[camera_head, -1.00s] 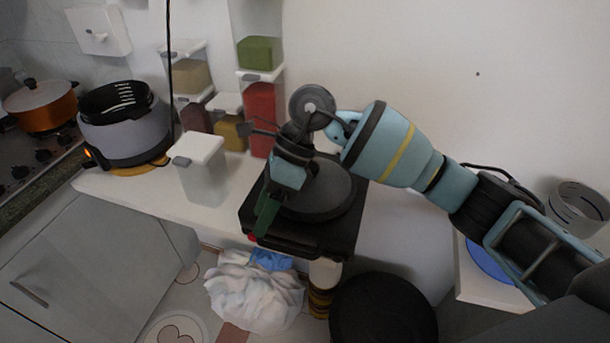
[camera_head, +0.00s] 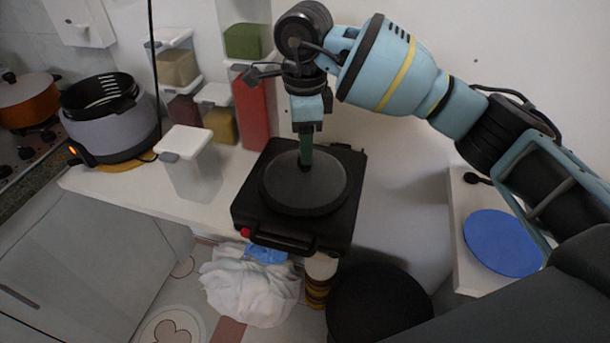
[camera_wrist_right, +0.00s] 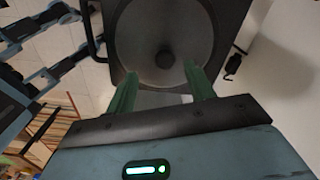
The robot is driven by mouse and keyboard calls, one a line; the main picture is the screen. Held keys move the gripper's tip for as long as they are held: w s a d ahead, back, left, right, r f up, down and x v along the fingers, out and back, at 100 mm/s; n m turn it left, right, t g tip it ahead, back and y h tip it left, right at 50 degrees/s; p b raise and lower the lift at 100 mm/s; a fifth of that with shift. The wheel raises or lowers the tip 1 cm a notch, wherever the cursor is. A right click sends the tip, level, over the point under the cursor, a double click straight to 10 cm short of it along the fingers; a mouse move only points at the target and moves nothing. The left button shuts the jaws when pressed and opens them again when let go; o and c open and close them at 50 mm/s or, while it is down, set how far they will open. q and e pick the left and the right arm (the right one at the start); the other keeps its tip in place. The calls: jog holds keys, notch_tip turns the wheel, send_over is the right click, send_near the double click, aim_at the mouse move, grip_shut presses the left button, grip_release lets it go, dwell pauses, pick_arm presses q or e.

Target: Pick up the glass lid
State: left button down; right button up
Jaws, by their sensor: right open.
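The glass lid (camera_head: 313,193) is a round, dark grey disc lying flat on a black hot plate on the counter. In the right wrist view the lid (camera_wrist_right: 180,30) shows a dark round knob (camera_wrist_right: 165,60) at its middle. My right gripper (camera_head: 306,165) points down over the lid, its green fingers hiding the knob in the head view. In the right wrist view the gripper (camera_wrist_right: 162,78) is open and empty. The knob appears between the lines of its two fingers, a little beyond the tips. I cannot tell the exact height gap. My left gripper is not identifiable in either view.
The hot plate (camera_head: 242,212) has a front handle. Left of it stand a clear container with a white lid (camera_head: 190,165), spice dispensers (camera_head: 252,105) against the wall and a grey cooker (camera_head: 108,130). A blue disc (camera_head: 503,243) lies on the right-hand surface.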

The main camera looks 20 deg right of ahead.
aim_at(305, 171)
jog(key=shift+w+d+f, duration=0.1)
jog(key=shift+w+f, duration=0.1)
jog(key=shift+f, duration=1.1)
jog(key=shift+w+f, duration=0.15)
jog(key=shift+f, duration=1.1)
grip_shut()
